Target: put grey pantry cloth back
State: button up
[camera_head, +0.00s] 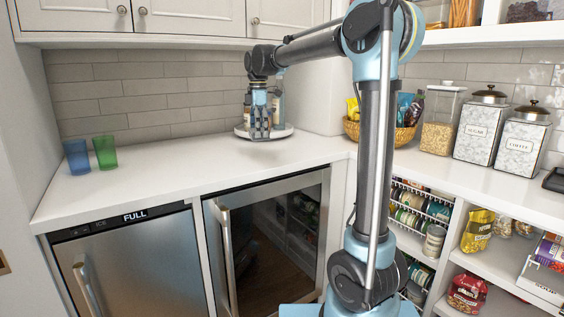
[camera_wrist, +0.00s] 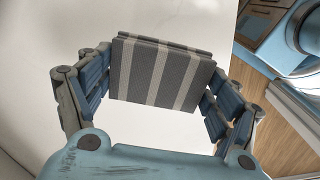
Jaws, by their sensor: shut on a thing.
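The grey pantry cloth (camera_wrist: 160,72) is a folded pad with dark grey and lighter stripes. In the wrist view it lies between the two fingers of my gripper (camera_wrist: 163,88), which is shut on it. In the head view my gripper (camera_head: 261,128) points down over the back of the white counter, in front of a round white tray. The cloth is hard to make out among the fingers there. In the wrist view a plain white surface shows beneath the cloth; the gap between them cannot be judged.
The round tray (camera_head: 285,131) holds bottles partly hidden by my gripper. A blue cup (camera_head: 77,156) and a green cup (camera_head: 105,152) stand at the left. A snack basket (camera_head: 385,132), a pasta jar (camera_head: 441,120) and canisters (camera_head: 484,127) stand at the right. The counter's left middle is clear.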

aim_at(278, 159)
jog(key=shift+d, duration=0.1)
jog(key=d+r+n, duration=0.2)
jog(key=d+n, duration=0.2)
jog(key=d, duration=0.3)
jog(key=shift+s+a+f, duration=0.1)
jog(key=shift+s+f, duration=0.05)
jog(key=shift+f, duration=1.55)
jog(key=shift+s+d+f, duration=0.1)
jog(key=shift+s+f, duration=0.05)
jog(key=shift+f, duration=1.5)
jog(key=shift+s+a+f, duration=0.1)
jog(key=shift+s+f, duration=0.05)
jog(key=shift+f, duration=1.55)
jog(key=o, duration=1)
jog(key=shift+f, duration=0.1)
jog(key=shift+c, duration=0.2)
